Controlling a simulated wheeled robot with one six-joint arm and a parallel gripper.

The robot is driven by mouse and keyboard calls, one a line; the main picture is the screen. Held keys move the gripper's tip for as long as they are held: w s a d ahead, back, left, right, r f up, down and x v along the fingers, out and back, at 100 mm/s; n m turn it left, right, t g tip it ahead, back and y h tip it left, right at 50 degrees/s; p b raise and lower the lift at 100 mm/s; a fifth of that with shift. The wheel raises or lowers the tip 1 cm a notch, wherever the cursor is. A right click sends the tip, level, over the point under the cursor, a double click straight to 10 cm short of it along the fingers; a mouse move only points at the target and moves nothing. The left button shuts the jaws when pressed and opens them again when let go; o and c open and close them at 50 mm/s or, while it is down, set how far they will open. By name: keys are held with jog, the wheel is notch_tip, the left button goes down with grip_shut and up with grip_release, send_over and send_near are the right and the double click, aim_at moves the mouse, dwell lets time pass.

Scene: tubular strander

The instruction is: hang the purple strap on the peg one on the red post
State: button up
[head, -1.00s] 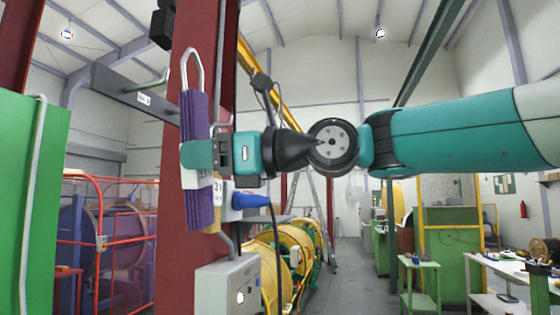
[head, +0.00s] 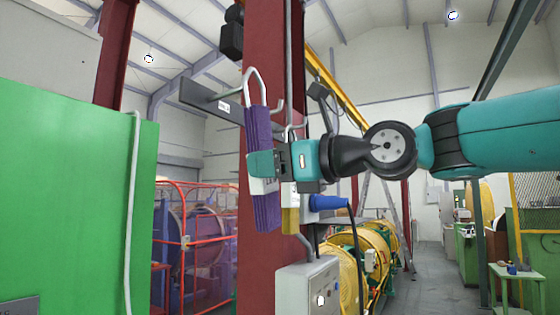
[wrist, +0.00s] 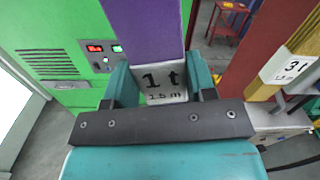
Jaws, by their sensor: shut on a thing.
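The purple strap (head: 257,133) hangs upright in my gripper (head: 264,168), with a pale loop (head: 252,74) standing at its top. My gripper is shut on the strap at its white label. In the wrist view the purple strap (wrist: 146,28) lies between the two teal fingers, and the label reads 1 t, 1.5 m. The red post (head: 263,48) stands just behind the strap. A grey rail (head: 205,95) with a small white tag (head: 223,106) is fixed across the post. The strap and loop overlap the rail, and the left peg is partly hidden; I cannot tell the gap in depth.
A yellow strap (head: 290,220) hangs behind my gripper; its 3 t label (wrist: 291,66) shows in the wrist view. A blue plug (head: 328,203) and a grey box (head: 307,288) are lower on the post. A green cabinet (head: 70,190) stands at left.

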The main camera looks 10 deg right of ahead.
jog(key=w+a+f, duration=0.2)
jog(key=w+a, duration=0.1)
jog(key=a, duration=0.1)
jog(key=shift+w+a, duration=0.35)
dwell(0.5)
jog(key=shift+f, duration=0.1)
dwell(0.5)
jog(key=o, duration=1.2)
